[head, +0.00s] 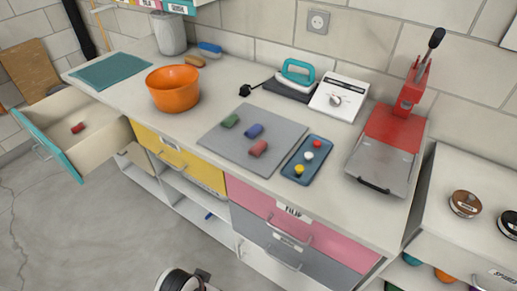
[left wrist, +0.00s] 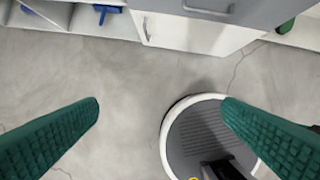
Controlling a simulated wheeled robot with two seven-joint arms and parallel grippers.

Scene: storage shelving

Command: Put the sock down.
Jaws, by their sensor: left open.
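Small rolled bundles lie on the grey mat (head: 240,155) on the counter: a green one (head: 230,121), a blue one (head: 253,131) and a red one (head: 258,148). Another red bundle (head: 77,128) lies inside the open teal-fronted drawer (head: 105,150) at the left. I cannot tell for sure which of these are socks. My left gripper (left wrist: 163,103) shows in the left wrist view with its two green fingers wide apart. Neither gripper shows in the head view, and my right gripper is in no view.
The counter also holds an orange bowl (head: 173,88), a blue tray (head: 306,159) with small coloured pieces, a white device (head: 340,96) and a red press (head: 394,131). The yellow (head: 180,157), pink (head: 295,221) and grey drawers below are closed.

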